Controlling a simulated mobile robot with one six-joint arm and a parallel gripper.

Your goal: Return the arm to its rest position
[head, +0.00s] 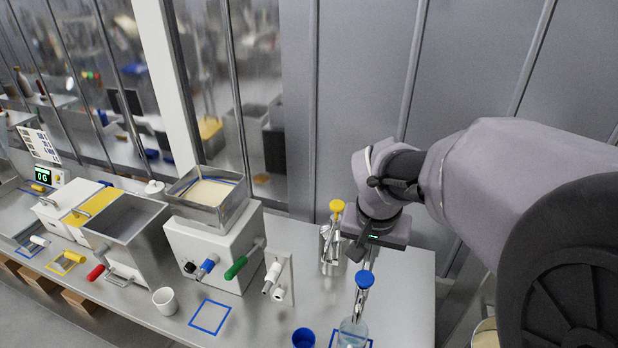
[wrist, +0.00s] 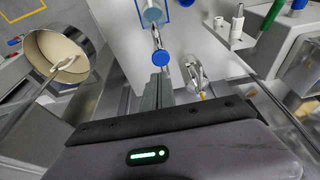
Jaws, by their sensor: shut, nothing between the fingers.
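My gripper (head: 358,252) hangs from my arm above the right end of the steel counter (head: 402,290) in the head view. It is shut, with nothing seen between its fingers. In the wrist view its fingers (wrist: 157,92) point up the picture, just below a blue knob (wrist: 161,58). The blue-knobbed tap (head: 364,280) shows just below the gripper in the head view, above a bluish clear container (head: 353,332). A yellow-knobbed metal fitting (head: 336,207) stands close to the gripper's left. I cannot tell whether the gripper touches either fitting.
A white machine (head: 205,252) with a metal hopper (head: 222,207) stands left of the fittings. A white cup (head: 165,300) and a blue cup (head: 303,338) stand near the front edge. A round bin (wrist: 58,57) shows left in the wrist view. Grey wall panels (head: 350,90) stand behind.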

